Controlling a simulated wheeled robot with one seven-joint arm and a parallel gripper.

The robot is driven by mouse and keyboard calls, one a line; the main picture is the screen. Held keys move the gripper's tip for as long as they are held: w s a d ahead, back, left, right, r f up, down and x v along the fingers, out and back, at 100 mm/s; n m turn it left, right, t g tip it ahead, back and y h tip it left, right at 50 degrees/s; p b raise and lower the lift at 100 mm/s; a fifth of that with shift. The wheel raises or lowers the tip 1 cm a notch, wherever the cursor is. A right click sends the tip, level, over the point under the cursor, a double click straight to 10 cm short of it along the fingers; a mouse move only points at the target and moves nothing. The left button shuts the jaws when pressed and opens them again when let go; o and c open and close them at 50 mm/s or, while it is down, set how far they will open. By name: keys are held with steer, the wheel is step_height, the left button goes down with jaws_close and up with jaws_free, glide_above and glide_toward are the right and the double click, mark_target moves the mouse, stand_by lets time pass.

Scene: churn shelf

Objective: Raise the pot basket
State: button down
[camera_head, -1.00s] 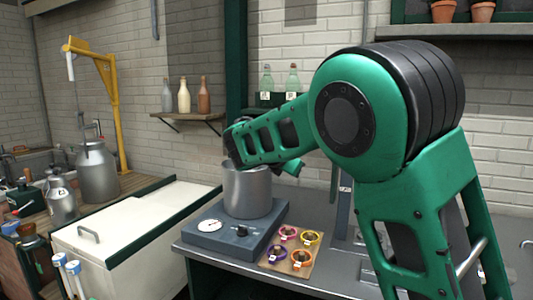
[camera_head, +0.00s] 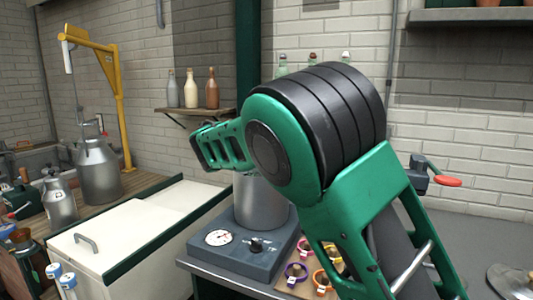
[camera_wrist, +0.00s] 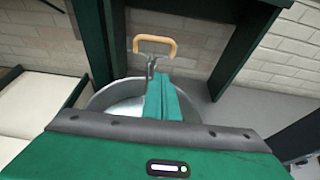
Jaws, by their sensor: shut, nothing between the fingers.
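The grey metal pot (camera_head: 260,203) stands on a scale-like hot plate (camera_head: 242,245) with a dial and a knob; my arm hides its top in the head view. In the wrist view its round rim (camera_wrist: 96,103) lies beyond my gripper. The basket's handle, a tan bar (camera_wrist: 155,40) with a metal stem, shows above the far side of the pot. My gripper (camera_wrist: 162,97) is shut and empty, its green fingers over the pot opening and pointing toward the handle's stem. I cannot tell whether they touch the stem. The basket's body is mostly hidden.
Several coloured rings lie on a board (camera_head: 310,262) right of the hot plate. A white chest (camera_head: 120,235) stands at the left. Bottles stand on a small wall shelf (camera_head: 195,112) behind. A red-handled device (camera_head: 440,180) is at the right.

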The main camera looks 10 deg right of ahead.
steer(key=x, duration=0.7)
steer(key=shift+s+d, duration=0.1)
steer(key=shift+d, duration=0.2)
